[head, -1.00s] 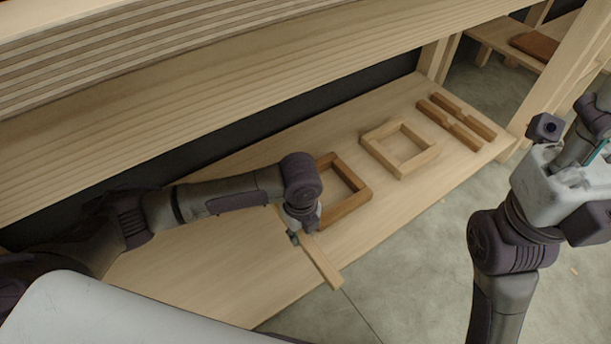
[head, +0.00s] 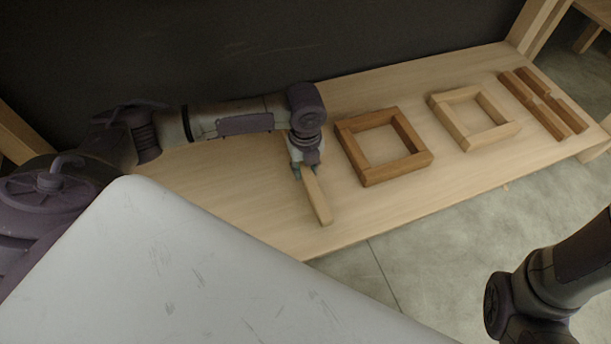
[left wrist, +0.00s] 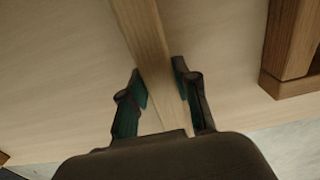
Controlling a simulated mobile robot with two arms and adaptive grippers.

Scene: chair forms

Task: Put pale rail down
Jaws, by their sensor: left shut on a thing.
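The pale rail (head: 318,197) is a straight light wooden bar over the near part of the wooden shelf (head: 230,190). My left gripper (head: 305,172) is shut on the pale rail. In the left wrist view the rail (left wrist: 147,45) runs between the two fingers of the left gripper (left wrist: 163,95) and away over the shelf surface. I cannot tell whether the rail touches the shelf. My right gripper is out of view; only part of my right arm shows at the lower right of the head view.
A brown square frame (head: 352,150) lies just right of the rail; its corner also shows in the left wrist view (left wrist: 285,50). A pale square frame (head: 445,112) and dark brown rails (head: 530,105) lie farther right. The shelf left of the rail is bare.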

